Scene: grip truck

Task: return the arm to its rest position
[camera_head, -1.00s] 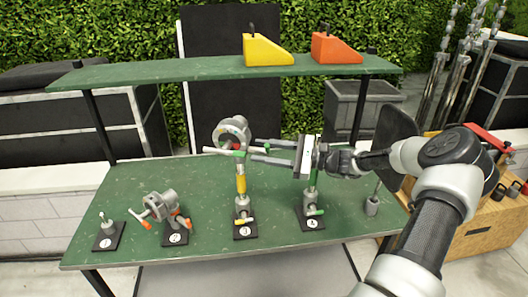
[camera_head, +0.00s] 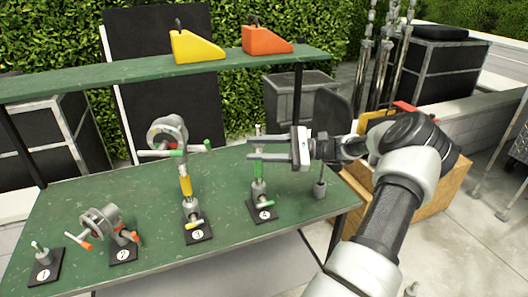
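My arm reaches in from the lower right, and its gripper (camera_head: 251,149) points left above the green table (camera_head: 150,212). The two fingers are apart with a gap between them, and I see nothing held. The fingers are in front of the upper part of the stand on base 4 (camera_head: 258,190), which has a green section; I cannot tell whether they touch it. The stand on base 3 (camera_head: 186,185), with a yellow section and a round grip head (camera_head: 167,136) on top, stands upright left of the fingertips, apart from them.
Base 2 (camera_head: 123,246) carries a low grip head, and base 1 (camera_head: 45,264) a short pin. A shelf (camera_head: 120,80) above holds a yellow wedge (camera_head: 196,47) and an orange wedge (camera_head: 266,40). A wooden crate (camera_head: 430,200) and metal stands (camera_head: 385,55) are at right.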

